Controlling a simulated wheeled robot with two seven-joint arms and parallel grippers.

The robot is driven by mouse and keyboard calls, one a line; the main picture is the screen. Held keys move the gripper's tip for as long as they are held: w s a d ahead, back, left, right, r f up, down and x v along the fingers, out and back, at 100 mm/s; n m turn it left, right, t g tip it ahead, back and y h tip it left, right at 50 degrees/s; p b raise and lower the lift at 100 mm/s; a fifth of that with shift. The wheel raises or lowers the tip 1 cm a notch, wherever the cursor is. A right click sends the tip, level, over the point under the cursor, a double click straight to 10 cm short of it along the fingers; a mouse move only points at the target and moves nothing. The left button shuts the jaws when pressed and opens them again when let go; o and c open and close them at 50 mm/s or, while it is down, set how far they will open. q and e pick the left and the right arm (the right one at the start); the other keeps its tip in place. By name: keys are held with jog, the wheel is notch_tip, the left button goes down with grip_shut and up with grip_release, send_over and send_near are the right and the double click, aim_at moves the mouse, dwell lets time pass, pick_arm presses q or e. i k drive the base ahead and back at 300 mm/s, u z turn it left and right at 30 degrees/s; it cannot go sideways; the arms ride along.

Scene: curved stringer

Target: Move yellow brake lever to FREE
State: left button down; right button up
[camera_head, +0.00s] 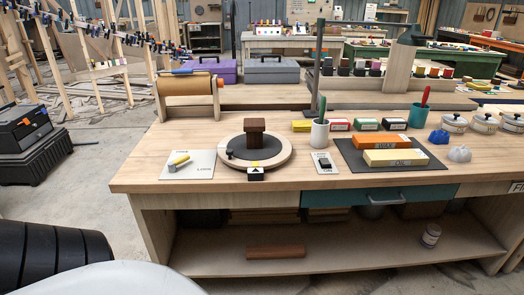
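The yellow brake lever (180,159) sits on a white plate (206,158) at the left front of the wooden workbench. Its yellow handle points up and to the right from a grey pivot at the plate's left side. Small dark lettering at the plate's lower right seems to read LOCK; other lettering near the pivot is too small to read. Right of the plate is a round turntable (282,160) with a brown wooden block (255,139) on it. Neither of my grippers is in view, and nothing touches the lever.
A black-and-white arrow marker (256,174) stands at the turntable's front. A switch plate (325,169) marked ON, a white cup (320,134) and a dark mat (441,166) with orange and yellow blocks lie to the right. A paper roll (188,88) stands behind the lever. Bench left of the plate is clear.

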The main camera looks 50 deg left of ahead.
aim_at(172, 165)
jog(key=z, duration=0.65)
jog(key=k, duration=0.75)
jog(key=u, duration=1.35)
